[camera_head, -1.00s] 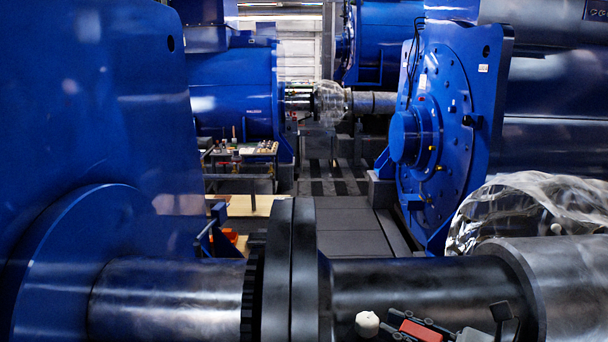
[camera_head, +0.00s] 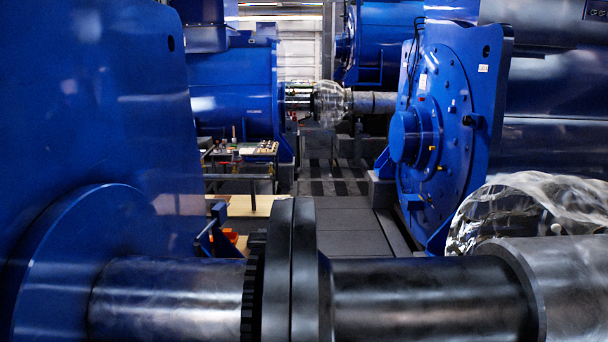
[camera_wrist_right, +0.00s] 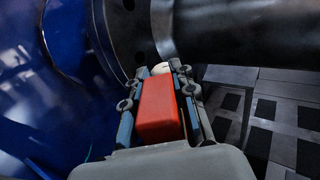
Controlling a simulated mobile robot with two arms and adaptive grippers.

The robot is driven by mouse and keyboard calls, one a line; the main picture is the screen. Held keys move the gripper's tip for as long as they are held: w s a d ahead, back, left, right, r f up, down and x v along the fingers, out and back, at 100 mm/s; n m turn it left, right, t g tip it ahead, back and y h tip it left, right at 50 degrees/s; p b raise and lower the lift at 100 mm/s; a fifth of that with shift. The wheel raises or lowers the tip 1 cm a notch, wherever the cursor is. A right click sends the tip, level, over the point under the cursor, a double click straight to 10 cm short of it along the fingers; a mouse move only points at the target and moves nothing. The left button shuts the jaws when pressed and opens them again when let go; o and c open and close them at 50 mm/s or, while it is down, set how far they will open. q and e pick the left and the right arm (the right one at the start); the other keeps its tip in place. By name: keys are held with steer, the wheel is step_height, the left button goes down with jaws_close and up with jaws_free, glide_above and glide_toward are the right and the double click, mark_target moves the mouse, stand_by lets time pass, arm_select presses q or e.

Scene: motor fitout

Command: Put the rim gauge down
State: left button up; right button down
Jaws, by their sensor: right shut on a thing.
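The rim gauge (camera_wrist_right: 158,112) is a red block held between the fingers of my right gripper (camera_wrist_right: 160,84) in the right wrist view. A pale round piece (camera_wrist_right: 161,68) shows at its far end. My right gripper is shut on the red block, in front of the dark shaft (camera_wrist_right: 220,35), which fills the top of that view. I cannot tell whether the gauge touches the shaft. In the head view neither gripper nor the gauge shows. The shaft (camera_head: 425,297) and its dark coupling flange (camera_head: 290,270) run across the front there.
A blue machine housing (camera_head: 90,120) rises at the left, with another (camera_head: 445,130) at the right. Crumpled clear plastic (camera_head: 530,205) lies behind the shaft. A bench with small items (camera_head: 240,150) stands farther back. Open floor (camera_head: 350,230) lies beyond the coupling.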

steer(key=shift+s+d+f, duration=0.15)
steer(key=shift+s+f, duration=0.25)
steer(key=shift+s, duration=0.4)
steer(key=m+t+h, duration=0.1)
steer(key=w+r+m+h, duration=0.1)
steer(key=h, duration=0.1)
steer(key=m+t+h, duration=0.1)
steer(key=shift+w+r+m+t+h, duration=0.2)
steer(key=shift+r+m+t+h, duration=0.05)
steer(key=shift+m+t+h, duration=0.05)
steer(key=m+h, duration=0.1)
steer(key=h, duration=0.1)
steer(key=w+r+m+h, duration=0.1)
steer(key=h, duration=0.1)
steer(key=d+m+t+h, duration=0.1)
steer(key=shift+w+r+m+h, duration=0.25)
steer(key=shift+m+h, duration=0.15)
steer(key=shift+d, duration=0.1)
